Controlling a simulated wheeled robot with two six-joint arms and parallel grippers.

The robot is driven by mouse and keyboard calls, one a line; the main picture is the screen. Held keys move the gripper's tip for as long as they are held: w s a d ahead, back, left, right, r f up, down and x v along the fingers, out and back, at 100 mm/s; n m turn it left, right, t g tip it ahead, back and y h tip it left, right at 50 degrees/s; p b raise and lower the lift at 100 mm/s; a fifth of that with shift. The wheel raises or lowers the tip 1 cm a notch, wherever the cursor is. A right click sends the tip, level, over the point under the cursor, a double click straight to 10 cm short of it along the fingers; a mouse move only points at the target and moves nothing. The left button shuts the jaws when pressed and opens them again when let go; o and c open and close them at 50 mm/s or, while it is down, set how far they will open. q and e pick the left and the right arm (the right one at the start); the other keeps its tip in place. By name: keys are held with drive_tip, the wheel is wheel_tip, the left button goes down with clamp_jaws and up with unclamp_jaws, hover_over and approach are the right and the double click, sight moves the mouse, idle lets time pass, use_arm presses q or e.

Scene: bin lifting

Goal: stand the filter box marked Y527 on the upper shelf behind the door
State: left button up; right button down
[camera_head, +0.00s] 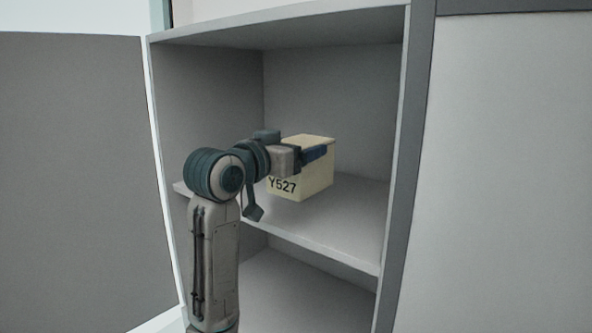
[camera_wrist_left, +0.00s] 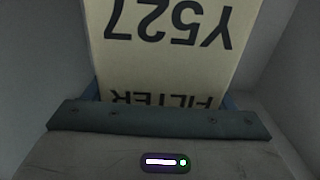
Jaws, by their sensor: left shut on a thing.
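The cream filter box (camera_head: 314,180) marked Y527 is inside the open cabinet, upright, at the upper shelf (camera_head: 340,215). I cannot tell whether its base touches the shelf. My left gripper (camera_head: 312,154) is shut on the box, with a blue finger along its near upper side. In the left wrist view the box (camera_wrist_left: 165,65) fills the middle, its Y527 and FILTER lettering upside down. The gripper (camera_wrist_left: 160,115) covers its lower edge there. The cabinet door (camera_head: 80,180) stands open at the left. My right gripper is not in view.
The cabinet's side walls and top panel (camera_head: 290,25) close in the upper compartment. The shelf is bare to the right of the box. A lower compartment (camera_head: 295,295) below looks empty where it shows. A grey panel (camera_head: 510,170) stands at the right.

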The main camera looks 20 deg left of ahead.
sight(318, 175)
use_arm(q)
drive_tip(key=shift+f, duration=0.7)
drive_tip(key=shift+w+d+f+p, duration=0.1)
drive_tip(key=shift+w+f+p, duration=0.1)
drive_tip(key=shift+f+p, duration=0.15)
wheel_tip(318, 175, down, 3)
drive_tip(key=shift+w+r+p, duration=0.1)
drive_tip(key=shift+w+p, duration=0.05)
drive_tip(key=shift+p, duration=0.4)
drive_tip(key=shift+f, duration=0.2)
drive_tip(key=shift+s, duration=0.2)
drive_tip(key=shift+w+f, duration=0.1)
drive_tip(key=shift+f, duration=0.05)
drive_tip(key=o, duration=1.2)
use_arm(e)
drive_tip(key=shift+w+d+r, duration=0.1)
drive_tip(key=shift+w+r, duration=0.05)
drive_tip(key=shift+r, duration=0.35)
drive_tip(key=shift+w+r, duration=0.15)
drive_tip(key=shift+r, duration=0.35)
